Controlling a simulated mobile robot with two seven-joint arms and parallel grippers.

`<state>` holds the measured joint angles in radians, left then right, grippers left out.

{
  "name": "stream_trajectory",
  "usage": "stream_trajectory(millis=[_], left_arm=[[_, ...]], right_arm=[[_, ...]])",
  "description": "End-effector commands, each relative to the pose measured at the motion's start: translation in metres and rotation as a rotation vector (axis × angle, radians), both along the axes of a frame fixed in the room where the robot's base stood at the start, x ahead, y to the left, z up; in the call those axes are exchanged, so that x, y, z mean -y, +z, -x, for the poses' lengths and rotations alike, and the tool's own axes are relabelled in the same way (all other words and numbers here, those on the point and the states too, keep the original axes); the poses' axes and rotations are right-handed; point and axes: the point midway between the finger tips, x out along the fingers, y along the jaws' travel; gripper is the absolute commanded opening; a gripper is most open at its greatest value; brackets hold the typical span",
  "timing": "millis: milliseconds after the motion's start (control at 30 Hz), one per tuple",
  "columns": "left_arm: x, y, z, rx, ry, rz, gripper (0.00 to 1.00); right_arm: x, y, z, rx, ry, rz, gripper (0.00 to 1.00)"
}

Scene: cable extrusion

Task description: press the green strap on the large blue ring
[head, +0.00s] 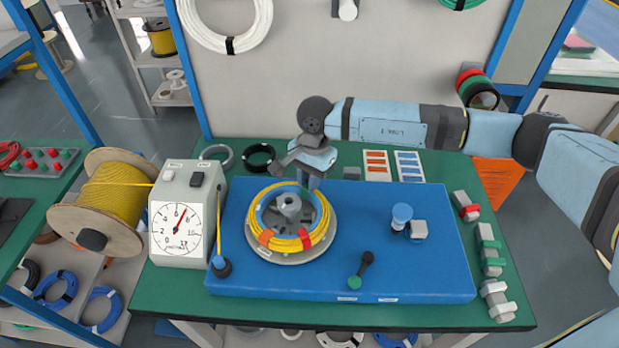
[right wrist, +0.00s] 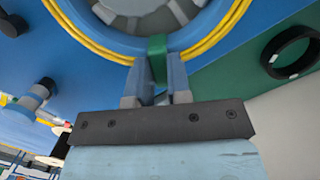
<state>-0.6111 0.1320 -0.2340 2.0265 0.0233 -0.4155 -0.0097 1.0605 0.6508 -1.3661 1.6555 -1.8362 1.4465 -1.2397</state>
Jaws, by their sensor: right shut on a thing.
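The large blue ring (head: 263,205) sits on a round grey turntable, with a yellow cable coil (head: 259,213) around it. Its edge shows in the right wrist view (right wrist: 120,42). The green strap (right wrist: 157,58) crosses the yellow coil at the ring's far side, upright between my right fingers. My right gripper (head: 310,182) reaches down to that far side and is shut on the green strap, as its fingers (right wrist: 157,72) show. In the head view the strap is mostly hidden by the gripper. My left gripper is not in view.
A dial gauge (head: 180,225) and yellow spool (head: 112,205) stand left. A black ring (head: 258,157) lies behind.

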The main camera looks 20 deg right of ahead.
Motion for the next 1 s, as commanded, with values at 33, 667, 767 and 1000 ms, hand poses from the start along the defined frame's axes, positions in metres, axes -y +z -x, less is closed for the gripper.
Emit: stream_trajectory(millis=[33,667,767,1000], left_arm=[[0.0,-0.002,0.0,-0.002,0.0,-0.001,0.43],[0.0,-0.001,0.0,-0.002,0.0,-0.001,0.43],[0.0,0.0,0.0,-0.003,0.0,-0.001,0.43],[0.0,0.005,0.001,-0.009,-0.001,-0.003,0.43]], right_arm=[[0.0,-0.003,0.001,-0.005,0.001,0.002,0.04],[0.0,-0.002,0.001,-0.002,0.0,0.001,0.47],[0.0,0.002,0.0,-0.002,0.0,0.001,0.47],[0.0,0.025,0.0,0.001,0.0,0.0,0.47]])
